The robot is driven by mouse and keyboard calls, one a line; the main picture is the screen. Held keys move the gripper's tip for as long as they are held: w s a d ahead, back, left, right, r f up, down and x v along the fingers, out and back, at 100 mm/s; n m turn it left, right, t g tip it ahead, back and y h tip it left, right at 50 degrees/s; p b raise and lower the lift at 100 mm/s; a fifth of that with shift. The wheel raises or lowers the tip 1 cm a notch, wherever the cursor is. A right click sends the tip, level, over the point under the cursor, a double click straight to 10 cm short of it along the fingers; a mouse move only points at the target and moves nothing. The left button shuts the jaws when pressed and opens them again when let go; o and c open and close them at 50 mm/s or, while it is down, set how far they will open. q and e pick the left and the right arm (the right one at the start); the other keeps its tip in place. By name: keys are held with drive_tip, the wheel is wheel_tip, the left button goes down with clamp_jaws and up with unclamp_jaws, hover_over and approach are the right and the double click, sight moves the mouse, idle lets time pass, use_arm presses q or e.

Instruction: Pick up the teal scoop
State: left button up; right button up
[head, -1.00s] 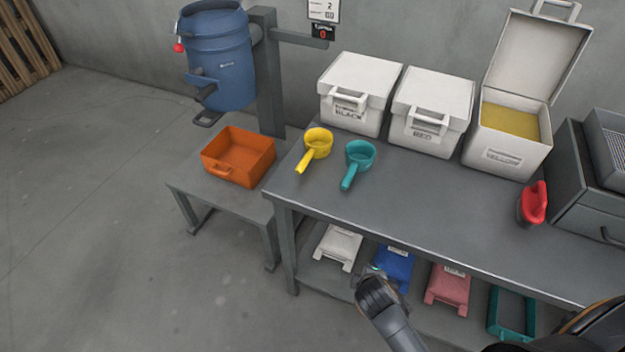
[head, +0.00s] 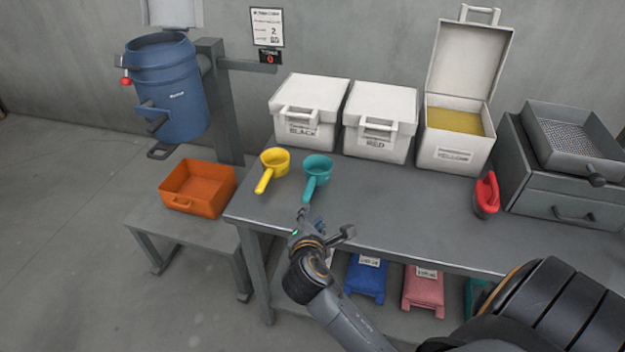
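The teal scoop (head: 319,167) lies on the grey workbench, near its left end, with its cup toward the wall and its handle toward the front edge. My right gripper (head: 324,224) is over the bench's front edge, just in front of the scoop's handle in the picture. Its two fingers are spread apart with nothing between them, and a gap shows between them and the handle. My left gripper is not in view.
A yellow scoop (head: 272,168) lies close left of the teal one. Lidded white bins (head: 310,105) and an open yellow-powder bin (head: 455,152) stand behind. A red scoop-like tool (head: 486,196) is at right. An orange tray (head: 205,205) sits on the lower left stand.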

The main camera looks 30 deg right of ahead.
sight(311, 189)
drive_tip(key=shift+w+r+n, duration=0.5)
drive_tip(key=shift+w, duration=0.05)
drive_tip(key=shift+w+d+r+t, duration=0.1)
drive_tip(key=shift+w+t, duration=0.2)
drive_tip(key=shift+w, duration=0.05)
drive_tip(key=shift+n, duration=0.3)
drive_tip(key=x, duration=1.3)
drive_tip(key=shift+w+d, duration=0.2)
drive_tip(key=shift+d, duration=0.1)
drive_tip(key=shift+r, duration=0.1)
drive_tip(key=shift+s, duration=0.1)
drive_tip(key=shift+c, duration=0.2)
clamp_jaws()
